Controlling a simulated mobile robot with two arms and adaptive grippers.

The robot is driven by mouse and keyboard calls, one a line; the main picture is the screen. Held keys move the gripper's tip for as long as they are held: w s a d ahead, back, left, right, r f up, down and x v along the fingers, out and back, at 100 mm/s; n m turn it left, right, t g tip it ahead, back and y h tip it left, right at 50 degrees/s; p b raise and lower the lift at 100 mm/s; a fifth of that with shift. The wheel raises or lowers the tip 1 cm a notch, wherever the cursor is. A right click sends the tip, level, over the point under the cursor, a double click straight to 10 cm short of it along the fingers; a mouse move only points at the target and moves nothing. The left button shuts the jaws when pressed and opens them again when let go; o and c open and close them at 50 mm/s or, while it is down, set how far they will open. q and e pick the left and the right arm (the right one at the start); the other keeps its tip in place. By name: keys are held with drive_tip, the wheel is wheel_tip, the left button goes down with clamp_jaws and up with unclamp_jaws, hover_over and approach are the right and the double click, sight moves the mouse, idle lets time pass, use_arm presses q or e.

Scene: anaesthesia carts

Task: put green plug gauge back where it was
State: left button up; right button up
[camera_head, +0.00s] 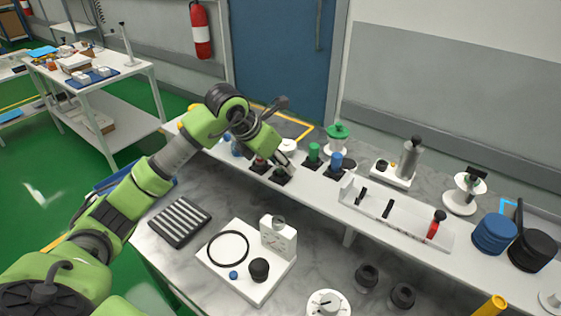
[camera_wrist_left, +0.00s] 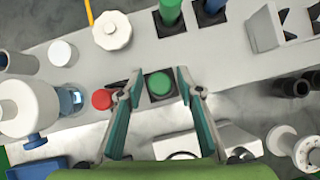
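A green round-topped gauge (camera_wrist_left: 160,84) stands in a black square base in the left wrist view, seen from above. My left gripper (camera_wrist_left: 160,90) is over it, open, with one teal finger on each side and a visible gap to the green top. In the head view my left gripper (camera_head: 281,168) hides this gauge; only part of its black base (camera_head: 279,177) shows. A second green cylinder (camera_head: 314,151) stands in its own black base on the raised shelf, beside a blue cylinder (camera_head: 336,161). My right gripper is out of view.
A red-topped piece (camera_wrist_left: 102,99) stands close left of my gripper. A white rack (camera_head: 397,215) holds a red-handled piece on the shelf's right part. A white fixture plate (camera_head: 245,264) and a ribbed black block (camera_head: 180,220) sit on the lower worktop.

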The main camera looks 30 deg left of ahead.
use_arm(q)
drive_tip(key=b+v, duration=0.1)
drive_tip(key=v, duration=1.1)
drive_tip(key=shift+b, duration=0.3)
